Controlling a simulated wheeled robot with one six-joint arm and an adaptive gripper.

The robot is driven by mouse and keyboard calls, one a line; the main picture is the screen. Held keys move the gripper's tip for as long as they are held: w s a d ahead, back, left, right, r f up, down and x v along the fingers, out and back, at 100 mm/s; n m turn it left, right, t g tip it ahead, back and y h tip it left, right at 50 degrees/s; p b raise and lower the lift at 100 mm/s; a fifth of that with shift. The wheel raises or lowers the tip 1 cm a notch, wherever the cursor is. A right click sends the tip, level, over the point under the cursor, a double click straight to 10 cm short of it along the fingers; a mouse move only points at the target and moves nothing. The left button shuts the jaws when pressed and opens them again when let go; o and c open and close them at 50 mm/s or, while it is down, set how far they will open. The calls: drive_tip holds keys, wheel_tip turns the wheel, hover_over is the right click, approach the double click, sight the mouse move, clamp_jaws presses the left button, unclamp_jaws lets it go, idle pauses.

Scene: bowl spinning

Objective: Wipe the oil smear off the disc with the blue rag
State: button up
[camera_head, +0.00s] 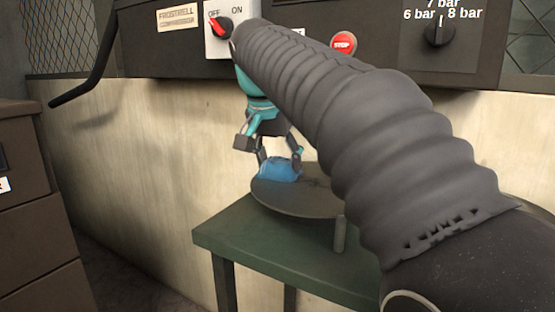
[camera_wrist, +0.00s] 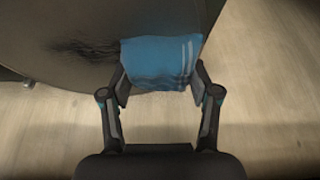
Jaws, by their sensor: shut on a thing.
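The blue rag (camera_head: 279,169) is held between the fingers of my gripper (camera_head: 278,160), low over the left part of the grey disc (camera_head: 265,202). In the wrist view the rag (camera_wrist: 160,62) has white stripes at its right side, and my gripper (camera_wrist: 158,88) is shut on it. The rag overlaps the disc (camera_wrist: 60,25) near its edge and seems to touch it. A dark oil smear (camera_wrist: 88,48) lies on the disc just left of the rag. In the head view my arm hides the disc's right part.
The disc sits above a green table (camera_head: 225,240), with a short grey post (camera_head: 340,234) at its front. Behind is a control panel with a red OFF/ON switch (camera_head: 220,27), a STOP button (camera_head: 343,43) and a pressure knob (camera_head: 440,33). A brown cabinet (camera_head: 35,210) stands left.

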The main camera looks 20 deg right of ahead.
sight(316, 181)
drive_tip(key=shift+s+d+r+b, duration=0.15)
drive_tip(key=shift+s+d+b, duration=0.15)
drive_tip(key=shift+s+d, duration=1.1)
drive_tip(key=shift+s+d+f+b, duration=0.2)
drive_tip(key=shift+s+d+b, duration=0.15)
drive_tip(key=shift+s+d, duration=2.3)
drive_tip(key=shift+d, duration=0.05)
